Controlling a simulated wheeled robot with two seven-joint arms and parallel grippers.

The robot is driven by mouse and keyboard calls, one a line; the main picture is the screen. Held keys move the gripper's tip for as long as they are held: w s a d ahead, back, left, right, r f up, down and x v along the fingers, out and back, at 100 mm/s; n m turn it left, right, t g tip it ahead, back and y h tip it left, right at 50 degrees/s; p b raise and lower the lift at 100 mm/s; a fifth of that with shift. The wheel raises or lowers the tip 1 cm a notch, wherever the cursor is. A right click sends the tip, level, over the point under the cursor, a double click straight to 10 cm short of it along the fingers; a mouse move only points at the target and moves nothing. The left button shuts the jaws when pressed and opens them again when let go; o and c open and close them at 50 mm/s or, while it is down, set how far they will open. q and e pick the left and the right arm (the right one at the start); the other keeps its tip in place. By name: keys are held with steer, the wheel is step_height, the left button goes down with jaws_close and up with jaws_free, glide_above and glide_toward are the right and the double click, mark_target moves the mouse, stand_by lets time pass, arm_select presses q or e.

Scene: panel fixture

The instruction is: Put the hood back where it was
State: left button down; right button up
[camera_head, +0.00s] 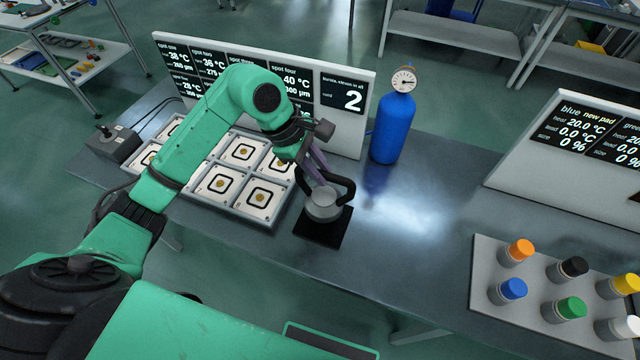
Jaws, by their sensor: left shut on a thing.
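The hood looks to be the pale grey round cap with a black looped handle (322,205). It is over or on a black square mat (323,231) on the bench, just right of the white spot tiles. My left gripper (321,180) reaches down from above and is shut on the hood's handle. The fingertips and part of the handle overlap, so the exact grip is hard to see. I cannot tell whether the hood touches the mat. My right gripper is not in view.
White spot tiles (212,205) lie partly behind my left arm. A display board (367,75) and a blue gas bottle with a gauge (392,130) stand behind. A tray with several coloured-cap jars (483,283) is at right. Bench between bottle and tray is clear.

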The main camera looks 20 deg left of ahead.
mark_target(326, 196)
arm_select(q)
step_height(326, 196, down, 6)
steer(key=shift+d+f+p, duration=0.1)
steer(key=shift+p, duration=0.5)
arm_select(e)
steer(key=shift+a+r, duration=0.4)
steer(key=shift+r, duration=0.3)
arm_select(q)
steer(key=shift+f, duration=0.1)
steer(key=shift+f+b, duration=0.15)
steer(key=shift+b, duration=0.15)
steer(key=c, duration=0.8)
jaws_free()
steer(key=shift+o, duration=0.2)
steer(key=shift+s, duration=0.1)
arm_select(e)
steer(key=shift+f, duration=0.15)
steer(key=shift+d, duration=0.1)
